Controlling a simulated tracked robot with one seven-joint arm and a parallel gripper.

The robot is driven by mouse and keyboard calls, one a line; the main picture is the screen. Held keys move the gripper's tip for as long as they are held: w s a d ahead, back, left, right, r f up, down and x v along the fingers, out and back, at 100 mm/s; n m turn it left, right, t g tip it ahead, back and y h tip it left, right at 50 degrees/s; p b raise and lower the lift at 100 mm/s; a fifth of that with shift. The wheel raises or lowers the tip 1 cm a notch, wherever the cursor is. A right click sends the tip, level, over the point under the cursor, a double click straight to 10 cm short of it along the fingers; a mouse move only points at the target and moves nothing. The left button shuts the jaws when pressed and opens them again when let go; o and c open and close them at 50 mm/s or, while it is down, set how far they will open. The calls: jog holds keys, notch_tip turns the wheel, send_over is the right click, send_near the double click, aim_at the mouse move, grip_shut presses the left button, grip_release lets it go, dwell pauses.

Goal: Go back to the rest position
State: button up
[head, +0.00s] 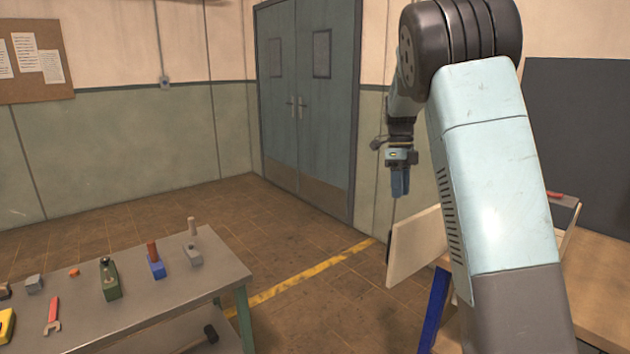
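My arm rises from the bottom right of the head view and bends at a dark joint near the top. My gripper (400,183) hangs below it, pointing down, in front of the wall beside the double door. The blue fingers look close together, but they are small and seen edge-on, so I cannot tell whether they are open or shut. I see nothing held below them. The gripper is well apart from the grey table on the left.
A pale board (416,245) and wooden bench (605,262) stand right. Floor between is clear.

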jog(key=s+r+n+t+y, duration=0.1)
jog(key=s+r+n, duration=0.25)
jog(key=s, duration=0.25)
jog(key=s+d+r+n+t, duration=0.1)
jog(key=s+r+n+t, duration=0.1)
jog(key=s+n, duration=0.4)
jog(key=s+r+n+t+y, duration=0.1)
jog(key=s+r+n, duration=0.25)
jog(key=s, duration=0.35)
jog(key=s+a+f+n+t, duration=0.1)
jog(key=s+n+t, duration=0.1)
jog(key=s+n, duration=0.4)
jog(key=s+a+f+n+t+h, duration=0.1)
jog(key=s+f+n+t, duration=0.1)
jog(key=s+n, duration=0.5)
jog(key=s, duration=0.4)
jog(key=shift+s+a+h, duration=0.2)
jog(key=shift+s+h, duration=0.1)
